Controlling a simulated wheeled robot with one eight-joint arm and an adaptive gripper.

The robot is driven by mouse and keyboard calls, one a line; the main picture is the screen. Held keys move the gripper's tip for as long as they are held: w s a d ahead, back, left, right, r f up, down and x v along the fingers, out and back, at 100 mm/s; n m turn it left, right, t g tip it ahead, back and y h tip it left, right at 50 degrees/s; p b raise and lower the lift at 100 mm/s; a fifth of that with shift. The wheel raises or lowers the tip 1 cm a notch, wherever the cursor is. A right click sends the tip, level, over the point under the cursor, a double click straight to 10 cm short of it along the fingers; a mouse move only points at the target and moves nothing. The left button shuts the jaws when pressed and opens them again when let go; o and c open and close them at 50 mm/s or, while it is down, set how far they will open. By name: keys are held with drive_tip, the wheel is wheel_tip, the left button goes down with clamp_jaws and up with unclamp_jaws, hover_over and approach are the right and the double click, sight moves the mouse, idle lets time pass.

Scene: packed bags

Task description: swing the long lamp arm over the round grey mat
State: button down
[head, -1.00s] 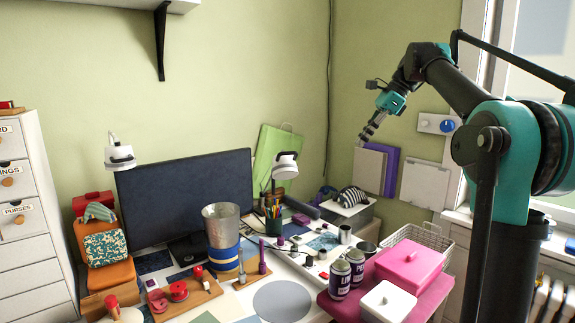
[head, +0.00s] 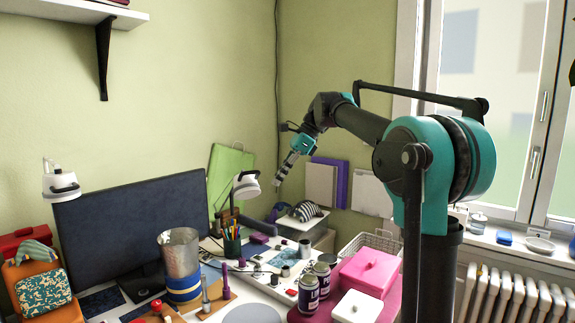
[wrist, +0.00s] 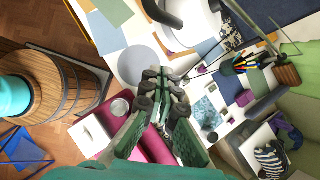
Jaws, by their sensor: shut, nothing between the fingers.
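The round grey mat (head: 252,315) lies on the desk, cut by the bottom edge of the head view. A white lamp head (head: 246,186) stands over the middle of the desk, right of the monitor. A second white lamp head (head: 61,185) hangs at the monitor's left edge. Neither head is over the mat. I cannot tell from these views which one has the long arm. My gripper (head: 280,180) is shut and empty, high above the back right of the desk. Its fingers (wrist: 164,78) show in the wrist view.
A metal cylinder with a blue band (head: 181,262) and a pen cup (head: 232,243) stand on the desk. The monitor (head: 135,225) fills the back left. The air around my gripper looks clear.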

sight(257, 189)
drive_tip(key=shift+s+a+f, duration=0.1)
drive_tip(key=shift+a+f, duration=0.15)
drive_tip(key=shift+a, duration=0.35)
drive_tip(key=shift+s+a+f, duration=0.1)
drive_tip(key=shift+a+f, duration=0.1)
drive_tip(key=shift+a, duration=0.35)
drive_tip(key=shift+s+a+f, duration=0.1)
drive_tip(key=shift+a+f, duration=0.15)
drive_tip(key=shift+a, duration=0.35)
drive_tip(key=shift+s+a, duration=0.3)
drive_tip(key=shift+a, duration=0.3)
drive_tip(key=shift+s+a, duration=0.3)
drive_tip(key=shift+a, duration=0.25)
drive_tip(key=shift+d, duration=0.1)
